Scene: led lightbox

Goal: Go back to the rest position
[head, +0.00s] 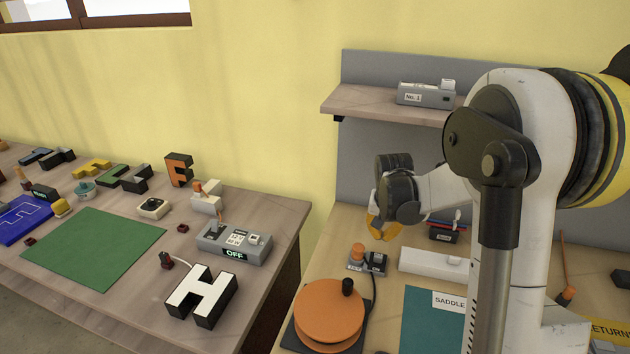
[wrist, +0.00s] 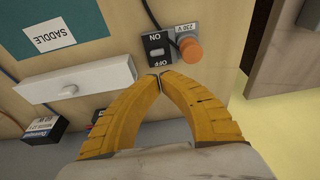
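My gripper (head: 378,230) has yellow-orange fingers and hangs over the right-hand table in the head view. In the wrist view the fingertips (wrist: 160,82) meet, with nothing seen between them. They appear just in front of a black ON/OFF switch (wrist: 156,48); I cannot tell how far above it they are. The switch sits on a small grey unit beside an orange plug (wrist: 190,48) in a socket marked 230 V. In the head view this unit (head: 367,260) lies just below and left of the fingers.
An orange turntable (head: 328,312), a teal mat (head: 430,320) and a white drawer box (head: 434,264) are on the right table. A wall shelf (head: 365,101) holds a grey device (head: 426,94). On the left table are a white letter H (head: 200,293) and a control box reading OFF (head: 235,243).

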